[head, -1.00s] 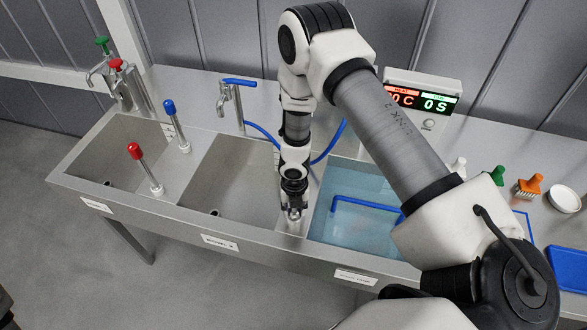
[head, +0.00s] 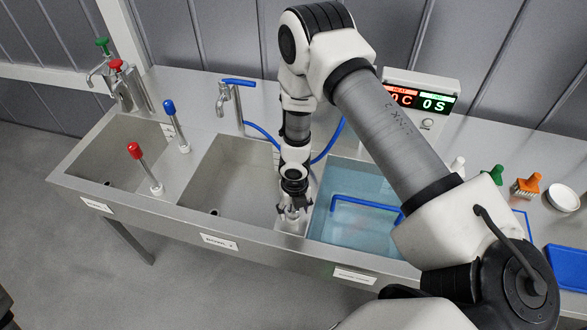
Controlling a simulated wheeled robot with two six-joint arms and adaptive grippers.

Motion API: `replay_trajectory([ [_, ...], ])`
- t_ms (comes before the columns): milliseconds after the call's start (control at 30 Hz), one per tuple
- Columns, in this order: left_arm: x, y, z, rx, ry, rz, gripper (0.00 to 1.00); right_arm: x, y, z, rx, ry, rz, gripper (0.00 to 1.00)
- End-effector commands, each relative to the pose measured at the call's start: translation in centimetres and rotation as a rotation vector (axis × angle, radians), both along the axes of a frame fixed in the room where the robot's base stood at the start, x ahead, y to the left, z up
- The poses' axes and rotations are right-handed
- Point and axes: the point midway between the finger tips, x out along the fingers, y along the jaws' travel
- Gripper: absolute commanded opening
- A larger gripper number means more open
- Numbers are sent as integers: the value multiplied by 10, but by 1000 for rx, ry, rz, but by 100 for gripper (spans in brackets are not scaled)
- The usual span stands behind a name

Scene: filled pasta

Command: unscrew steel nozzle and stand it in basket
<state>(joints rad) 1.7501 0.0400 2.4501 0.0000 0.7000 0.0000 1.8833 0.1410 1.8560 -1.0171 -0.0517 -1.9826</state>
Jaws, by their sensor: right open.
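My right gripper (head: 292,211) points down over the narrow steel divider between the middle sink and the water-filled basin. Its fingers are spread open. The steel nozzle cannot be made out clearly; the fingers and wrist cover the spot below, and a small greyish shape between the fingers is too small to tell. In the basin to the right, a blue bar (head: 365,203) runs at the water surface; it may be part of a basket, but the rest of it is not clear. My left gripper is not in view.
The middle sink (head: 225,180) and left sink (head: 110,155) look empty. Red-topped (head: 146,165) and blue-topped (head: 175,122) posts stand between them. A tap (head: 232,105) with a blue hose is behind.

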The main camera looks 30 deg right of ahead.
Motion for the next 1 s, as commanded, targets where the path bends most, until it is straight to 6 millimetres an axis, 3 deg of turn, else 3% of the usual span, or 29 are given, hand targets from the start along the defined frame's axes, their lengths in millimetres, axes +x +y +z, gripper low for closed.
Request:
replay_trajectory([
  [67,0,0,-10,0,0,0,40,1,0,-4,0,-2,-114,63],
  [300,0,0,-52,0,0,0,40,2,0,-8,1,-4,-827,63],
  [467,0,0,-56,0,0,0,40,1,0,-2,-1,-3,-1012,63],
  [533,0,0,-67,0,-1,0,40,2,0,-6,1,-4,-1117,63],
  [800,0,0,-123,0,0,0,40,2,0,-8,2,-4,-1838,63],
  [1000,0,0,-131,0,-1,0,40,1,0,-3,-1,-3,-2048,63],
])
